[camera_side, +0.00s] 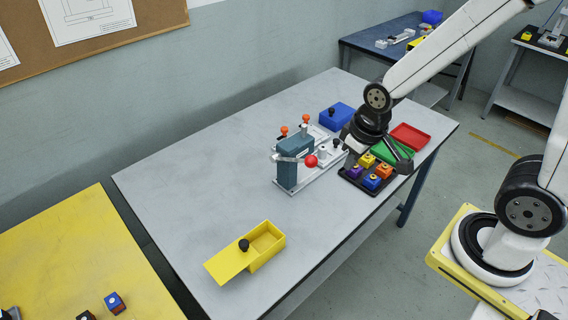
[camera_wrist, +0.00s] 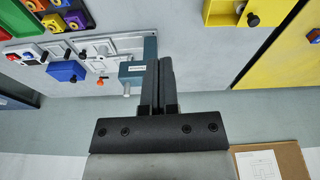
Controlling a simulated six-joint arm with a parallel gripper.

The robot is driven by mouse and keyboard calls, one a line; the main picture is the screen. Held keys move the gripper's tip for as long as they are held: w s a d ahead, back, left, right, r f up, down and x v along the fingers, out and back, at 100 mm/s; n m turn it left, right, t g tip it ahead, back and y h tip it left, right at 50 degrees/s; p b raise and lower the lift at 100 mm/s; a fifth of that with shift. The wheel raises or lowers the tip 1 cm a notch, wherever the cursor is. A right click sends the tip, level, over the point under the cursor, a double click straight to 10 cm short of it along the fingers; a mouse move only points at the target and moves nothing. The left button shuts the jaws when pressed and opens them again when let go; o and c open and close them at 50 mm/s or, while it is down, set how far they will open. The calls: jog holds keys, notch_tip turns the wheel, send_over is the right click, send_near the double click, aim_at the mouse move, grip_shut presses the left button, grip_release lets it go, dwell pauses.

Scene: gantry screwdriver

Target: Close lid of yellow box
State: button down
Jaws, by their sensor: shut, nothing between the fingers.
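The yellow box (camera_side: 268,246) sits on the near left part of the grey table. Its flat yellow lid (camera_side: 228,263) is slid partly off toward the left, and the right part of the box is uncovered. A black knob (camera_side: 244,245) stands on the lid. The box also shows at the top right of the wrist view (camera_wrist: 222,14), cut by the frame edge, with the lid's black knob (camera_wrist: 253,20). My gripper (camera_side: 405,166) is above the table's right part, far from the box. Its fingers are together and empty in the wrist view (camera_wrist: 160,64).
A fixture (camera_side: 290,165) with a red ball handle stands mid-table, between my gripper and the yellow box. A black tray (camera_side: 350,187) of coloured blocks, a blue box (camera_side: 338,117), a green tray (camera_side: 385,151) and a red tray (camera_side: 411,136) surround my gripper.

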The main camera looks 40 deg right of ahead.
jog(key=w+a+n+g, duration=0.1)
jog(key=w+a+n, duration=0.3)
jog(key=w+a, duration=0.3)
jog(key=n+g+h, duration=0.2)
jog(key=n+h, duration=0.1)
jog(key=n, duration=0.4)
send_over(239, 253)
jog(key=w, duration=0.4)
notch_tip(239, 253, down, 6)
jog(key=s+a+f+n+h, duration=0.1)
jog(key=a+f+n, duration=0.2)
jog(key=a, duration=0.6)
jog(key=shift+s+a+f+n, duration=0.15)
jog(key=shift+s+f+n, duration=0.25)
jog(key=shift+f, duration=0.15)
jog(key=shift+f, duration=0.1)
jog(key=x, duration=1)
jog(key=shift+s+d, duration=0.2)
jog(key=shift+d, duration=0.4)
jog(key=shift+s+d, duration=0.2)
jog(key=shift+d, duration=0.55)
jog(key=shift+s+d, duration=0.2)
jog(key=shift+d, duration=0.55)
